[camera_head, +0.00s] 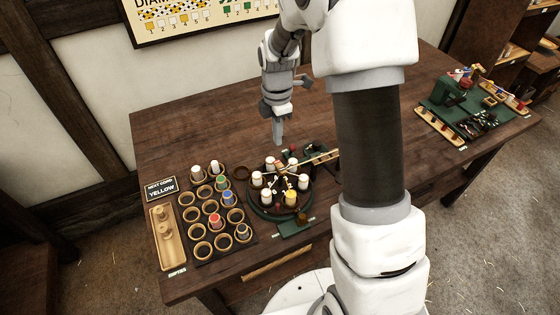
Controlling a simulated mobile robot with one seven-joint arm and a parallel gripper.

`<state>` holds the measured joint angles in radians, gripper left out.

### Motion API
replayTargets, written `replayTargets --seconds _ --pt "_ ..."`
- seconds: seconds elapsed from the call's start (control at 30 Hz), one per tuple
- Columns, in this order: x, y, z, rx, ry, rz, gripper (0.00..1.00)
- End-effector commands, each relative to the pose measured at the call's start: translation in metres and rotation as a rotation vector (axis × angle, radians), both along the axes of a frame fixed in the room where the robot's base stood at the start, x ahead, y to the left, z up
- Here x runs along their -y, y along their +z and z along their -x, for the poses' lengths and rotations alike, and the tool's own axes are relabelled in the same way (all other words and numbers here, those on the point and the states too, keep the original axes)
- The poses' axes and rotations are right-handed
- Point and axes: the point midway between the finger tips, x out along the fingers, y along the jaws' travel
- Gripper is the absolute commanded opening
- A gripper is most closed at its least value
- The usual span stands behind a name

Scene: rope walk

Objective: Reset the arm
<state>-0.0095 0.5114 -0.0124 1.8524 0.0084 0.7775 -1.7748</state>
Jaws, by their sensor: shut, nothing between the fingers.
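My gripper (279,136) points down above the wooden table, just behind a round dark machine. Its fingers are together and hold nothing. My white and dark arm runs across the middle of the picture and hides part of the table. The round machine (252,207) carries several white bobbins and one yellow bobbin (291,198). My gripper looks apart from the machine, though its exact height is hard to tell.
A dark rack (225,248) with ringed holes holds several coloured bobbins. A wooden tray (161,240) and a sign (161,188) reading "NEXT CORD YELLOW" stand at the left. A green tool station (440,108) is at the right. The back left tabletop (185,130) is clear.

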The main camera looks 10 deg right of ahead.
Motion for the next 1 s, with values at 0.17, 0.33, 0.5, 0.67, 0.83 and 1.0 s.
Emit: replayTargets --seconds 0.17,0.33,0.5,0.67,0.83,1.0 --pt "0.0 0.0 0.0 0.0 0.0 0.0 0.0" --pt "0.0 0.008 0.002 0.011 -0.031 0.0 0.0" --pt "0.0 0.044 0.016 0.056 -0.178 -0.006 0.0" --pt "0.0 0.085 0.038 0.11 -0.376 -0.024 0.0" --pt "0.0 0.122 0.065 0.165 -0.585 -0.053 0.0" --pt "0.0 0.153 0.095 0.216 -0.794 -0.095 0.0"
